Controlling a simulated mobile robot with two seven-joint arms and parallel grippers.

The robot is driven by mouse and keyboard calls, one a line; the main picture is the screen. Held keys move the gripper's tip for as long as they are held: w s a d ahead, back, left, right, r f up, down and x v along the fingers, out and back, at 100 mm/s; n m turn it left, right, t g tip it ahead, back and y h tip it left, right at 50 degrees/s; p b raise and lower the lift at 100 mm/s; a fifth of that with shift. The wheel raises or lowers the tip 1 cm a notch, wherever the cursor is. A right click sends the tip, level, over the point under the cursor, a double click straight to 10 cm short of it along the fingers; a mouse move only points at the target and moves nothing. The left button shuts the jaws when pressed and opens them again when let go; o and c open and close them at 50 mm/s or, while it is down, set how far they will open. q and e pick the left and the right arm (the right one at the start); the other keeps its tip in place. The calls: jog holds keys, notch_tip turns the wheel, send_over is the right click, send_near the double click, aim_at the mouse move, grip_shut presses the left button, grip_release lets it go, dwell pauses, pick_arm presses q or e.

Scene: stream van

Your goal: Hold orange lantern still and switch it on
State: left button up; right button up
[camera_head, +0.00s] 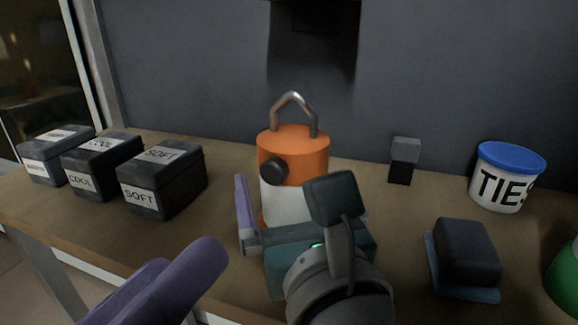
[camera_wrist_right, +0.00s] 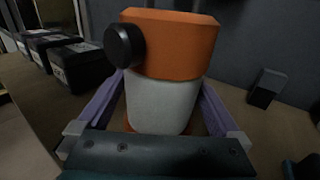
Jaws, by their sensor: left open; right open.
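The orange lantern (camera_head: 308,150) stands upright on the table, with a pale lower body, a grey handle on top and a dark round knob (camera_head: 273,170) on its front left. The lantern (camera_wrist_right: 178,45) and knob (camera_wrist_right: 124,45) fill the middle of the right wrist view. My right gripper (camera_wrist_right: 165,110) is open, with one purple finger on each side of the lantern's lower body. I cannot tell whether the fingers touch it. In the head view its palm and wrist hide the lantern's base. My left gripper (camera_head: 175,275) shows as purple parts at lower left, apart from the lantern, open and empty.
Several dark labelled boxes (camera_head: 165,180) stand at left on the table (camera_head: 225,275). At right are a small black box (camera_head: 403,160), a blue-lidded tub (camera_head: 505,180), a dark block (camera_head: 467,252) and a green object (camera_head: 567,275). A grey wall (camera_head: 200,70) rises behind.

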jog(key=c, duration=1.5)
pick_arm(q)
grip_shut()
pick_arm(e)
jog(key=shift+c, duration=0.2)
dwell(0.9)
